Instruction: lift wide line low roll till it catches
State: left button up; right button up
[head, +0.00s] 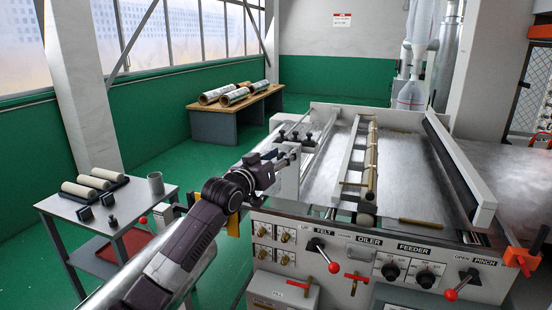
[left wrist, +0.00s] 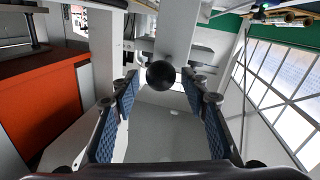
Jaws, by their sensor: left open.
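My left gripper (head: 287,147) reaches over the left end of a grey machine (head: 325,170); its fingers are open. In the left wrist view, a black ball knob (left wrist: 160,75) sits between the spread fingertips of my left gripper (left wrist: 160,82), with gaps at both sides, so it looks unheld. In the head view the arm and fingers hide the knob or make it hard to pick out. A long brass-coloured bar (head: 371,160) lies along the machine's bed, and a dark roll (head: 452,170) runs along its right side. I cannot tell which one is the low roll. My right gripper is not in view.
The front panel (head: 385,243) carries a FELT lever (head: 320,255) and a PINCH lever (head: 460,284) with red balls. A small cart (head: 110,215) with pale rolls stands at left. A bench (head: 240,108) with printed rolls stands behind. Green floor between them is free.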

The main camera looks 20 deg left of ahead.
pick_arm(q)
jog(key=v, duration=1.2)
jog(key=shift+r, duration=0.15)
